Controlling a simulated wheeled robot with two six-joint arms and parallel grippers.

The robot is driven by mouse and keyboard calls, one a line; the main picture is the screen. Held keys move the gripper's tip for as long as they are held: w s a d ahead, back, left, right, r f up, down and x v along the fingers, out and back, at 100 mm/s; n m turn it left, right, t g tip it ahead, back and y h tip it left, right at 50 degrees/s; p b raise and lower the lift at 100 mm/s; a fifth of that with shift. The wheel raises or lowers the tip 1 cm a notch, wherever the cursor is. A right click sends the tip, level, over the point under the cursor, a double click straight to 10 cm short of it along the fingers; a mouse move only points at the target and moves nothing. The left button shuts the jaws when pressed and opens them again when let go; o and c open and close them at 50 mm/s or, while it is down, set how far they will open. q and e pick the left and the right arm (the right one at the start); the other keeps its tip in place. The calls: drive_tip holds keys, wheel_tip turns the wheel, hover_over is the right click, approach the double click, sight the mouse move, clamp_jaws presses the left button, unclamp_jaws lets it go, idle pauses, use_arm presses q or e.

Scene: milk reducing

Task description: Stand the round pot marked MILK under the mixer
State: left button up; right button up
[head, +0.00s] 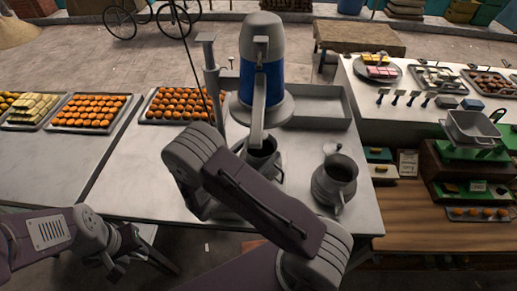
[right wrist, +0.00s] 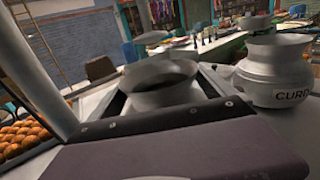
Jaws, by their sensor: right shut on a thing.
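The mixer (head: 262,80), grey with a blue band, stands at the back of the middle table, its shaft reaching down. A round grey pot (head: 263,163) is below the shaft, partly covered by my right arm. It also shows in the right wrist view (right wrist: 163,82), between the fingers of my right gripper (right wrist: 165,100), which is shut on it. No marking shows on this pot, so I cannot read MILK. In the head view the right gripper is mostly hidden behind my arm. My left gripper (head: 146,270) is open and empty at the lower left, off the table's front edge.
A second round pot (head: 335,182), marked CURD in the right wrist view (right wrist: 275,75), stands right of the held pot. An empty tray (head: 325,117) lies behind it. Trays of orange sweets (head: 182,104) line the left. The table's front left is clear.

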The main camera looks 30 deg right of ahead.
drive_tip(key=shift+s+f, duration=0.1)
drive_tip(key=o, duration=1.7)
drive_tip(key=shift+o, duration=0.2)
drive_tip(key=shift+r, duration=0.35)
drive_tip(key=shift+s+a+f+b, duration=0.25)
drive_tip(key=shift+a+b, duration=0.2)
drive_tip(key=shift+a, duration=0.15)
drive_tip(key=shift+s+a+f+b, duration=0.2)
drive_tip(key=shift+a+b, duration=0.2)
drive_tip(key=shift+a, duration=0.15)
drive_tip(key=shift+r+b+v, duration=0.1)
drive_tip(key=shift+b+v, duration=0.75)
drive_tip(key=shift+v, duration=1.55)
drive_tip(key=shift+r+b+v, duration=0.15)
drive_tip(key=shift+b+v, duration=0.65)
drive_tip(key=shift+v, duration=1.6)
